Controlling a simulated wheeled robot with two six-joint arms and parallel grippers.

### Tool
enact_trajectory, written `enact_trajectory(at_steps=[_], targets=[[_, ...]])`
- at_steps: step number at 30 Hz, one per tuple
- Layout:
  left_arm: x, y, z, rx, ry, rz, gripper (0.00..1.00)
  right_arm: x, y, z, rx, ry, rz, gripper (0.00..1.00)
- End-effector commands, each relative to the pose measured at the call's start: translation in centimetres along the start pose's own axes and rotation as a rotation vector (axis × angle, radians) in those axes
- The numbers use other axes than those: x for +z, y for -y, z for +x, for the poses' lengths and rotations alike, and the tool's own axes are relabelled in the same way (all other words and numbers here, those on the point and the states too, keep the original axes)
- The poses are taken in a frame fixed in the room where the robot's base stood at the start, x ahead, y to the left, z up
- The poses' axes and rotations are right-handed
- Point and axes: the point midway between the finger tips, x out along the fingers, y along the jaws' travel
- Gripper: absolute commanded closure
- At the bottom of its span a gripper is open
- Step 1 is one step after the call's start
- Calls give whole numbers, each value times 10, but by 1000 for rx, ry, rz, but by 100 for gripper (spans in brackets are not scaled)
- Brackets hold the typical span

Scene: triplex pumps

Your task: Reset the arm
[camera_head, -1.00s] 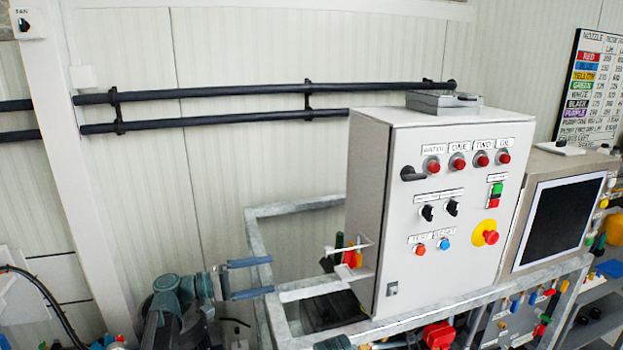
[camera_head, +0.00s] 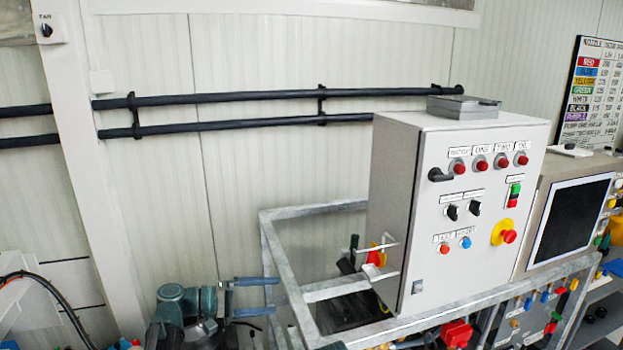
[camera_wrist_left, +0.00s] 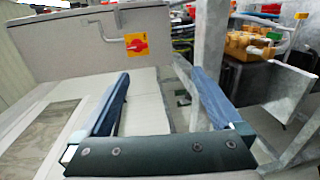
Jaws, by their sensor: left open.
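My left gripper (camera_head: 258,297) shows in the head view at the lower middle, left of the metal frame. Its two blue fingers are apart, one above the other, with nothing between them. In the left wrist view the same gripper (camera_wrist_left: 160,95) is open and empty, its fingers pointing toward the side of a grey cabinet (camera_wrist_left: 70,45). A red and yellow switch (camera_wrist_left: 137,43) on that cabinet shows beyond the fingertips. My right gripper is not in view.
The control cabinet (camera_head: 480,200) stands on a galvanised frame (camera_head: 335,288) to the right of the gripper. A screen unit (camera_head: 572,218) is beside it. Two dark pipes (camera_head: 230,97) run along the wall. Orange parts (camera_wrist_left: 250,45) lie at the right in the wrist view.

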Motion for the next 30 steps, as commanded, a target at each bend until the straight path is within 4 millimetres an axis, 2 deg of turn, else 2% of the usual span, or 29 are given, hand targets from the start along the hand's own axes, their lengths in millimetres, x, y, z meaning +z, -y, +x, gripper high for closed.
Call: enact_trajectory(at_steps=[8, 11, 15, 17, 21, 25, 30], targets=[[31, 46, 18, -224, 33, 19, 0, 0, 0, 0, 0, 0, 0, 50], [46, 70, 22, -345, 49, 33, 0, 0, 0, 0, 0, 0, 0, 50], [74, 112, 20, -569, 77, 70, 0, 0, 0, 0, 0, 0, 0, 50], [88, 132, 14, -692, 92, 95, 0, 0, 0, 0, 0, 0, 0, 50], [111, 171, -11, -967, 119, 163, 0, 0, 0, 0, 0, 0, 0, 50], [124, 190, -37, -1171, 134, 223, 0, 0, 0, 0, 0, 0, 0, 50], [135, 202, -71, -1399, 144, 302, 0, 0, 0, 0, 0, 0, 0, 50]])
